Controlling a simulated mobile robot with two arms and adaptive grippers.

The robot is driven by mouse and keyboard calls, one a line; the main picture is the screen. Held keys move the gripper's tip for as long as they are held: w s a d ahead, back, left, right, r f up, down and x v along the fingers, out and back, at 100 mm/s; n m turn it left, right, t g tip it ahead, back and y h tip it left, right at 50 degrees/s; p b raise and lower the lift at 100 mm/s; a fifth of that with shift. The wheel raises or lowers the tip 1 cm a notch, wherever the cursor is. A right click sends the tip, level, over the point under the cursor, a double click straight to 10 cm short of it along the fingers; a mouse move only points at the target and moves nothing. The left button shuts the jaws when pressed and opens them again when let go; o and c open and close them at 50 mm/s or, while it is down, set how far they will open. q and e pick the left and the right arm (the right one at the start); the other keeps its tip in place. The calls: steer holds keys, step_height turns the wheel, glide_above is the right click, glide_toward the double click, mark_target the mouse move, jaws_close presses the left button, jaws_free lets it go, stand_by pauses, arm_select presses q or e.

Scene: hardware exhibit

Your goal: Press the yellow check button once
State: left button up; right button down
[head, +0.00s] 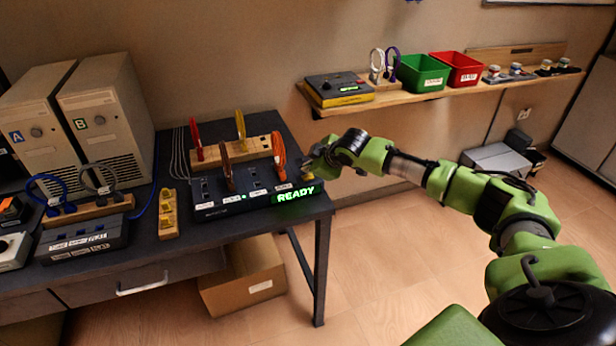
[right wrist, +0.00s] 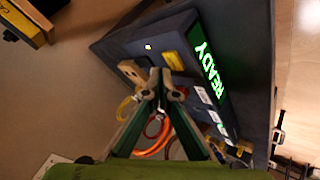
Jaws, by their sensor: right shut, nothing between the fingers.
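The dark test panel (head: 234,206) lies on the bench with a green lit READY display (head: 296,194) at its right front. A small yellow piece, apparently the check button (head: 307,178), shows at the panel's right end, partly hidden by my right gripper (head: 306,172). In the right wrist view the yellow button (right wrist: 173,61) lies just beyond the fingertips of my right gripper (right wrist: 161,76), near the READY display (right wrist: 207,60). The fingers are shut and empty. I cannot tell whether they touch the button. My left gripper is not in view.
A wooden rack (head: 236,147) with coloured cable loops stands behind the panel. A wall shelf (head: 440,93) holds a green bin (head: 424,74) and a red bin (head: 456,69). A cardboard box (head: 243,277) is below.

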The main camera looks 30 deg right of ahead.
mark_target(309, 178)
steer(key=shift+f, duration=0.15)
steer(key=shift+f, duration=0.15)
steer(key=shift+f, duration=0.55)
stand_by(0.7)
steer(key=shift+r+p, duration=0.85)
steer(key=shift+p, duration=0.4)
steer(key=shift+r, duration=0.1)
step_height(309, 178, up, 5)
steer(key=p, duration=0.5)
